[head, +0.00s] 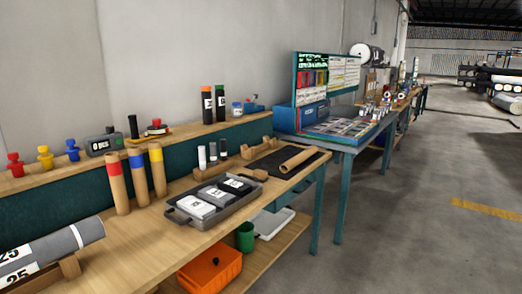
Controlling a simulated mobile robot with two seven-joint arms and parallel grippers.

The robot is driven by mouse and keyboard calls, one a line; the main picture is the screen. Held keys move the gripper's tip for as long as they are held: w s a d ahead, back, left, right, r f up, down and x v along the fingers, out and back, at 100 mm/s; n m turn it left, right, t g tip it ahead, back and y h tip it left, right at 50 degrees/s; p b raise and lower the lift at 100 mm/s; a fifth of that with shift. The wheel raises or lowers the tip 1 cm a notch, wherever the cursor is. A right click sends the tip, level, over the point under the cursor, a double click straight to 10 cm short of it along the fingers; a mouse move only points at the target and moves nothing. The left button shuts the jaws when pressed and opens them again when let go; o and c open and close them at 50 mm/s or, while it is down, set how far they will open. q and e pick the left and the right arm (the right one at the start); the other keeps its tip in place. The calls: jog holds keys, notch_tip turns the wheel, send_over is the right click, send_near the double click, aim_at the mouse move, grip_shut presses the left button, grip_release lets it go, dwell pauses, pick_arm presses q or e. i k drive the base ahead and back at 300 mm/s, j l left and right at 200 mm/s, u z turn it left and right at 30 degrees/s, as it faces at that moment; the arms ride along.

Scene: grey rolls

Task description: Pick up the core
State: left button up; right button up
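A short brown cardboard tube (298,159), which looks like a core, lies on a black mat (266,163) near the right end of the wooden workbench. Three taller brown tubes stand upright on the bench further left: one with a red band (117,185), one with a blue band (138,178) and one with a yellow band (158,170). I cannot tell from the picture which tube the task calls the core. Neither of my grippers is in view.
A grey tray (181,216) with labelled packs sits mid-bench. A large grey roll (62,245) rests in a wooden cradle at the front left. An orange bin (212,270) and a green cup (245,237) are on the lower shelf. The floor (420,215) at right is clear.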

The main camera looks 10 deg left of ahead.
aim_at(292, 163)
jog(key=i+u, duration=0.15)
jog(key=u, duration=0.25)
jog(key=i+l+u, duration=0.1)
jog(key=u, duration=0.3)
jog(key=i+l+u, duration=0.1)
jog(key=u, duration=0.25)
jog(key=i+l+u, duration=0.15)
jog(key=l, duration=0.15)
jog(key=i+l+u, duration=0.2)
jog(key=l+u, duration=0.15)
jog(key=l, duration=0.2)
jog(key=i+l+u, duration=0.1)
jog(key=l, duration=0.35)
jog(key=i+l+u, duration=0.1)
jog(key=l, duration=0.35)
jog(key=i+l, duration=0.1)
jog(key=l, duration=0.35)
jog(key=i+l, duration=0.1)
jog(key=l, duration=0.35)
jog(key=i+l, duration=0.1)
jog(key=l, duration=0.35)
jog(key=i+l, duration=0.1)
jog(key=l, duration=0.3)
jog(key=i+l+u, duration=0.1)
jog(key=l, duration=0.35)
